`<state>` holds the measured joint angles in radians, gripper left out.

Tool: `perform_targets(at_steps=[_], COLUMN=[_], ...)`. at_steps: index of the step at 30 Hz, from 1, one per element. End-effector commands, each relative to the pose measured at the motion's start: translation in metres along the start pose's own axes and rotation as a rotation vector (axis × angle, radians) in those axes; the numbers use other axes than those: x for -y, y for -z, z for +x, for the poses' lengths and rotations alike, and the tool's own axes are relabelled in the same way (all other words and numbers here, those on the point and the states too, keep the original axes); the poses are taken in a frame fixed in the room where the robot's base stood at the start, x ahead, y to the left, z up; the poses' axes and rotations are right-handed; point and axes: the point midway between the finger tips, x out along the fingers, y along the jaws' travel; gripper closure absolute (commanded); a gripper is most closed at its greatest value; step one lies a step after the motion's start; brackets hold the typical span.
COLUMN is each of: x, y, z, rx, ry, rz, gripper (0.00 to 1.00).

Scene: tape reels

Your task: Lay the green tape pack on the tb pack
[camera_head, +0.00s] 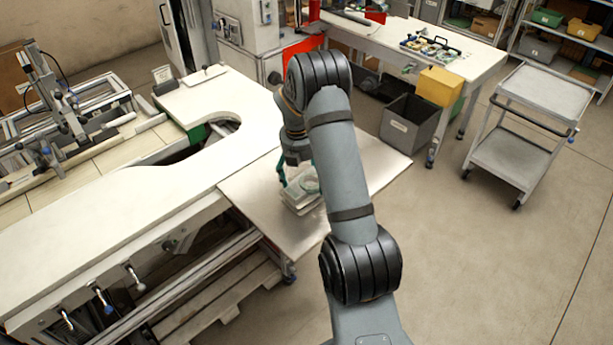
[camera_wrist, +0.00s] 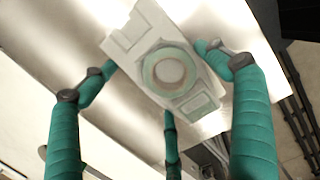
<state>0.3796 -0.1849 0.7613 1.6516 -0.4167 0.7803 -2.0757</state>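A small stack of flat pale packs (camera_head: 301,196) lies on the pale tabletop, partly hidden behind my arm. A green-rimmed round reel shows on its top. In the wrist view, the top pack is a pale, tilted rectangle with a green ring of tape (camera_wrist: 167,72) and a small green-edged label beside it. My gripper (camera_wrist: 158,75) has teal fingers spread around this pack, with tips at or near its left, right and lower edges. I cannot tell whether they touch it. In the head view, my gripper (camera_head: 297,177) is at the stack, mostly hidden. I cannot tell which lower pack is the tb pack.
The pale table leaf (camera_head: 257,205) has bare room left of the stack. A long bench (camera_head: 120,235) with a curved cutout adjoins it. A grey bin (camera_head: 410,125), a yellow box (camera_head: 440,86) and a grey cart (camera_head: 525,130) stand farther right.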

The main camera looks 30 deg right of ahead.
Motion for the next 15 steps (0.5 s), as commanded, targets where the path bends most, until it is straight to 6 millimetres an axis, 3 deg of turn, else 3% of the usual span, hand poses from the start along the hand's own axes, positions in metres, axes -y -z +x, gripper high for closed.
perform_targets(at_steps=[6,15], x=[0.0002,0.0001], y=[-0.0001,-0.0004], z=[-0.0004,-0.0026], rx=[0.0,0.0], ry=[0.0,0.0], rz=[0.0,0.0], gripper=[0.0,0.0])
